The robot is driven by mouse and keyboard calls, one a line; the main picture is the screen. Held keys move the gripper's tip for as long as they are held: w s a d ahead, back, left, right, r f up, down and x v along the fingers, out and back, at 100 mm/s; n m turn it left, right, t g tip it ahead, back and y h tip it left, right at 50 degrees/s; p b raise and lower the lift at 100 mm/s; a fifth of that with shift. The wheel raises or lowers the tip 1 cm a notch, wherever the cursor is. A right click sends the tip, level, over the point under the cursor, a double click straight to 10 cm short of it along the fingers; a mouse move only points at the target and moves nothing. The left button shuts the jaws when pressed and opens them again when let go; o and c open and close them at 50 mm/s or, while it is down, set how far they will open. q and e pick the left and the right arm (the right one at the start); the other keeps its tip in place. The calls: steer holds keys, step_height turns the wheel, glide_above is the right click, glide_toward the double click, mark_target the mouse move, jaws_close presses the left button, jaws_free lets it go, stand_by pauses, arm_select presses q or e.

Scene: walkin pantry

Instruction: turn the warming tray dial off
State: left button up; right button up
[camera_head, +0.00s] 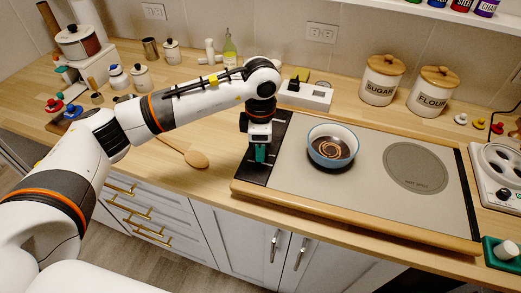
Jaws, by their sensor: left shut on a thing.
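The warming tray (330,195) is a flat grey plate with a wooden front edge, black end strips and a darker round spot marked "HOT SPOT" (415,167). Its left black strip (258,172) lies under my left gripper (260,155). The gripper points down with its teal fingers low over this strip and is shut on the tray's dial. The dial itself is hidden by the fingers, so its setting cannot be read. My right gripper is not in view.
A blue-rimmed bowl (332,146) stands on the tray. Behind are a white power strip (305,96) and sugar (381,80) and flour (433,91) canisters. A wooden spoon (196,158) lies left. A white burner unit (500,175) stands right. Bare counter lies left of the tray.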

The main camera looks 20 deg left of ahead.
arm_select(q)
steer(key=shift+n+b, duration=0.3)
steer(key=shift+n, duration=0.4)
steer(key=o, duration=1)
steer(key=shift+r, duration=0.1)
step_height(320, 180, up, 12)
steer(key=b, duration=0.2)
steer(key=shift+b, duration=0.3)
